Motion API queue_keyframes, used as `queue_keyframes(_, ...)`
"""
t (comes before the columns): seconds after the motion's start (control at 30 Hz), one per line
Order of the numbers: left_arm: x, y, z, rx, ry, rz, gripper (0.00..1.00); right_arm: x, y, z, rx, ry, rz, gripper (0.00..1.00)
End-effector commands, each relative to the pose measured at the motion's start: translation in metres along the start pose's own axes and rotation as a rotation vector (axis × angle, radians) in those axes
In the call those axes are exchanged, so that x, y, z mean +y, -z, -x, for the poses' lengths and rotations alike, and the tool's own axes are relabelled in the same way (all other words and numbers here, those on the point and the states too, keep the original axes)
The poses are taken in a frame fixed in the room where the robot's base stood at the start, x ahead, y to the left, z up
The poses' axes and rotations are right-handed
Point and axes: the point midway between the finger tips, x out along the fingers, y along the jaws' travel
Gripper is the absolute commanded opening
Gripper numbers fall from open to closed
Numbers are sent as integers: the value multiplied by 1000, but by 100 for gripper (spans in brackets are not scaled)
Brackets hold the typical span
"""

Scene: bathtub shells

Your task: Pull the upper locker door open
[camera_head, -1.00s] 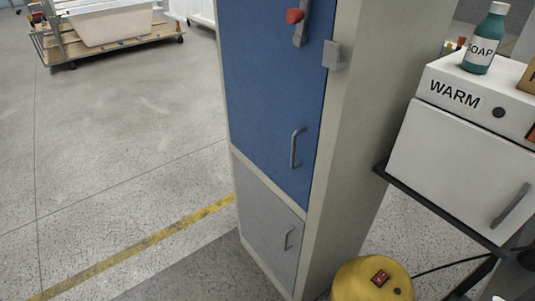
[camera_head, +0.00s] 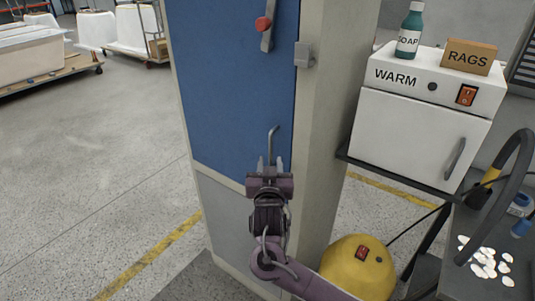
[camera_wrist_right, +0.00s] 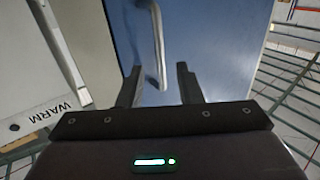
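The blue upper locker door (camera_head: 228,85) stands shut in a pale locker frame. Its grey bar handle (camera_head: 272,145) is near the door's lower right. My right gripper (camera_head: 270,166) is in front of the door at the handle's lower end, and hides part of it. In the right wrist view the handle (camera_wrist_right: 158,50) runs down between the two open fingers (camera_wrist_right: 158,85); I cannot tell whether they touch it. A latch lever with a red knob (camera_head: 264,24) is higher on the door. My left gripper is not in view.
Below is a grey lower door (camera_head: 222,215), partly behind my right arm. A white WARM cabinet (camera_head: 420,130) on a dark shelf stands right of the locker, with a soap bottle (camera_head: 410,30) and RAGS box (camera_head: 469,57) on top. A yellow drum (camera_head: 358,270) stands below.

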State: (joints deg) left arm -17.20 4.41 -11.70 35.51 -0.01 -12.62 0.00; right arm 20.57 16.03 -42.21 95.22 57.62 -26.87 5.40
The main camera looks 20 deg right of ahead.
Motion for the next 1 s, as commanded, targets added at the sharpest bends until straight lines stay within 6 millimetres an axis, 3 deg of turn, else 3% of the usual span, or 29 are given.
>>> queue_keyframes(0.1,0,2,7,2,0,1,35,0,3,-21,1,-2,4,32)
queue_keyframes(0.3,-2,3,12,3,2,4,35,0,1,-44,1,0,1,32)
queue_keyframes(0.67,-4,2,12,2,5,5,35,0,-1,-50,-1,0,0,32)
queue_keyframes(0.9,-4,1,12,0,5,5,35,0,-1,-50,-1,1,0,2)
queue_keyframes(1.0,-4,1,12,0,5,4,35,0,-1,-50,-1,1,0,0)
